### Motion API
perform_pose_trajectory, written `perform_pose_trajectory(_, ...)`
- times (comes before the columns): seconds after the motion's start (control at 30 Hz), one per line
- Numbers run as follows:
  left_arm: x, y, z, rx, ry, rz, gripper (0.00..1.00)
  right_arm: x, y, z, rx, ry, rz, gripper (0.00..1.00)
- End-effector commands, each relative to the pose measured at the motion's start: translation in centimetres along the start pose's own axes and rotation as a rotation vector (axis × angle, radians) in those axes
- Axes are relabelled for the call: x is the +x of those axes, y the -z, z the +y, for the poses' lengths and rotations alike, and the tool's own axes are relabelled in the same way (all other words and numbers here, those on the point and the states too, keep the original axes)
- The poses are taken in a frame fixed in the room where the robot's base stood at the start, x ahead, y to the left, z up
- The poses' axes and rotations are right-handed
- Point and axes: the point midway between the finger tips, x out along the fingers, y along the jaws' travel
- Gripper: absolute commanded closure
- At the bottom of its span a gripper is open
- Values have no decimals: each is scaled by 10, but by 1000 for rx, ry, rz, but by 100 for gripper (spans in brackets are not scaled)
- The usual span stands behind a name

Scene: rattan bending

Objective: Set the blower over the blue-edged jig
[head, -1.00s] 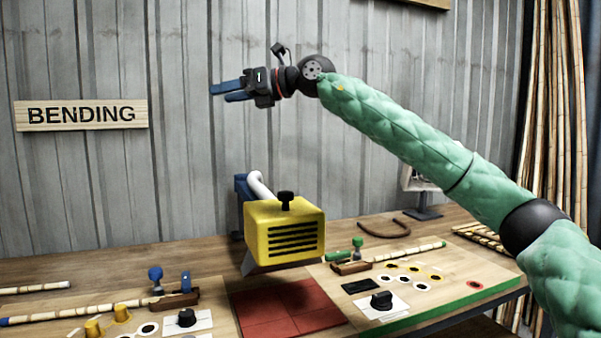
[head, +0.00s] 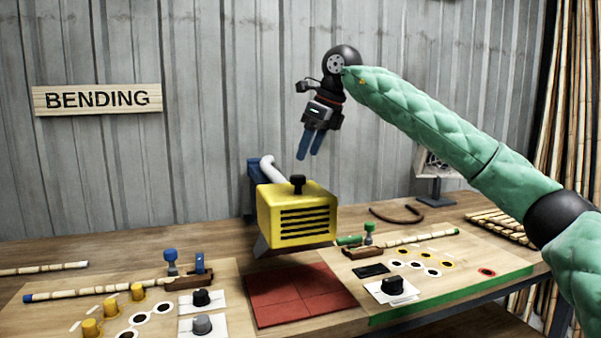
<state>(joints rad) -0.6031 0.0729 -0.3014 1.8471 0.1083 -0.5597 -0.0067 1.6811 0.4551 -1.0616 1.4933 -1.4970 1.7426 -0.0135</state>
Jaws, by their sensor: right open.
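The blower (head: 296,216) is a yellow box with dark slots in its front and a black knob on top. A white curved pipe runs from it to a blue post behind. The right jig (head: 375,247) has green parts and a green front edge. My right gripper (head: 308,156) is open and empty, pointing down above the blower, clear of its knob. My left gripper is out of view.
The red tiles (head: 300,295) are bare. Bamboo pieces lie on both jigs, the left (head: 95,290) and the right (head: 420,238). A bent brown piece (head: 397,216) lies behind the right jig.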

Motion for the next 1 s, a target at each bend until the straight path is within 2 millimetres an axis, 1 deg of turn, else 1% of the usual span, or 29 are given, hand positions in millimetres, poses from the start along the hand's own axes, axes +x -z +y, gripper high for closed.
perform_pose_trajectory(0.43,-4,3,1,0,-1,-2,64,59,0,0,0,-2,-1,43)
perform_pose_trajectory(0.6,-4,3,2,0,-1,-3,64,69,0,1,0,-1,-2,43)
perform_pose_trajectory(0.8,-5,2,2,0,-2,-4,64,69,0,1,0,-1,-2,43)
perform_pose_trajectory(0.83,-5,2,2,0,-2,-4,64,69,0,1,0,-1,-2,47)
perform_pose_trajectory(0.87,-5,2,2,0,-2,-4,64,69,0,1,0,-1,-2,53)
perform_pose_trajectory(1.0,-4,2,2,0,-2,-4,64,69,0,1,0,-1,-2,80)
